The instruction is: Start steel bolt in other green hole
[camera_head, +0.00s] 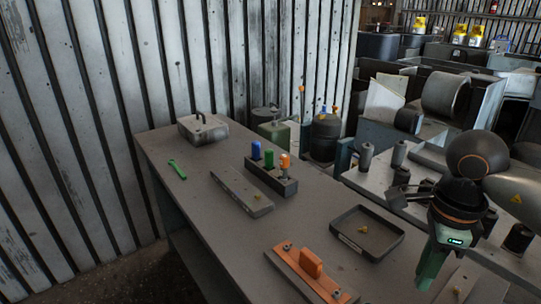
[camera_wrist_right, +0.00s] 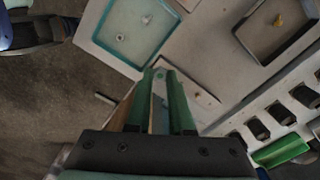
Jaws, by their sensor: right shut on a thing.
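My right gripper (camera_head: 424,284) points down over the near right of the bench in the head view. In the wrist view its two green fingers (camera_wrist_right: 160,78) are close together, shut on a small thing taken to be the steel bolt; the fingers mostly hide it. Past the fingertips lies a pale narrow plate (camera_wrist_right: 201,95) with small dark and light spots; I cannot tell whether a green-marked hole is among them. A teal-rimmed tray (camera_wrist_right: 104,22) holds small light metal parts. My left gripper is not in view.
An orange fixture (camera_head: 312,263) sits left of my right gripper. A black tray (camera_head: 343,237) with a brass-coloured part, a grey plate (camera_head: 236,190), a driver rack (camera_head: 262,174), a green tool (camera_head: 177,169) and a grey box (camera_head: 203,129) stand farther away. Bare bench lies between them.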

